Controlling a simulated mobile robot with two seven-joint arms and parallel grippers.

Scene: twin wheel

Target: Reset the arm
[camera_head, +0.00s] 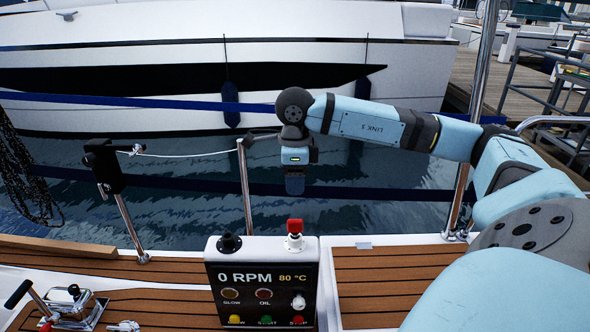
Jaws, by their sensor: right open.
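My right arm (375,125) comes in from the right and reaches across the upper middle of the view. Its light blue links are bent, and the wrist hangs down at the arm's far end. My right gripper (295,186) points downward over the water, behind and above the control panel (262,282). It is open, small and dark in the picture, and I see nothing held in it. It is apart from the panel. My left gripper is not in view.
The panel reads 0 RPM and 80 °C and has a red-topped switch (295,227). A metal post (246,188) stands just left of my right gripper. A lever unit (70,300) is at lower left. A white boat (180,60) lies beyond the water.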

